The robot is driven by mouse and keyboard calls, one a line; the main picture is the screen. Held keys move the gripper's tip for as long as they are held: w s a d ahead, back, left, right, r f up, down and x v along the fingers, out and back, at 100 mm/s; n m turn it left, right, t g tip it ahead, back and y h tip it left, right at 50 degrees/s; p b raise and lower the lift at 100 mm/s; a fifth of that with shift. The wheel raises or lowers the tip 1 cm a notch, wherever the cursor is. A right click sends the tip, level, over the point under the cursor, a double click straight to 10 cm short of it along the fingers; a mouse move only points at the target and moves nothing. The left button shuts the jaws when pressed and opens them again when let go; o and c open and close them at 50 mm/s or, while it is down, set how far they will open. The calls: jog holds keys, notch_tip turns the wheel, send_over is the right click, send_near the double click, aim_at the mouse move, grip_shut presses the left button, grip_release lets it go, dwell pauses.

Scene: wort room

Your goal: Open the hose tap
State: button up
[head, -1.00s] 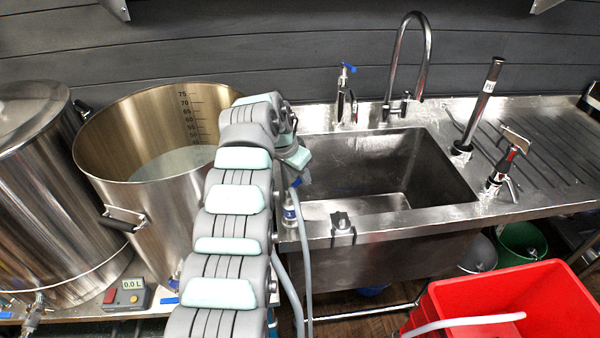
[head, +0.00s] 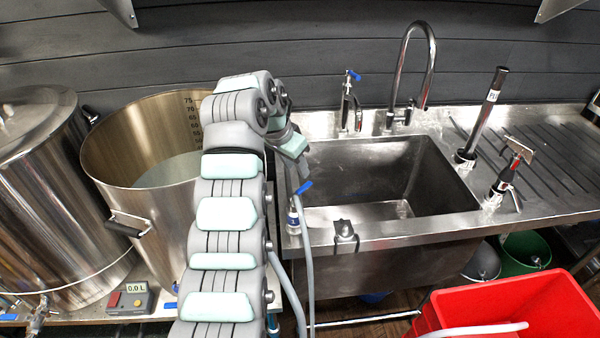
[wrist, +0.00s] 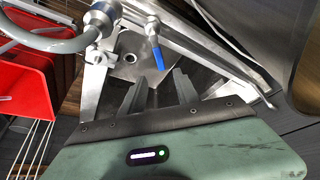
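The hose tap (head: 294,216) stands at the sink's front left corner, with a blue lever (head: 303,188) on top and a grey hose (head: 308,260) hanging below. The blue lever also shows in the wrist view (wrist: 158,58), pointing toward my gripper (wrist: 160,80). My gripper is open and empty. Its two fingers are apart, and the lever's tip lies just ahead of the gap between them. I cannot tell whether either finger touches it. In the head view my arm hides most of the gripper, which is just above the lever.
A steel sink (head: 400,236) lies to the right. A second blue-levered tap (head: 351,105) and a curved faucet (head: 428,65) stand behind it. An open steel kettle (head: 150,225) is left of my arm. A red crate (head: 500,310) is at the lower right.

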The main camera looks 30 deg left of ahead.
jog(key=shift+v, duration=1.2)
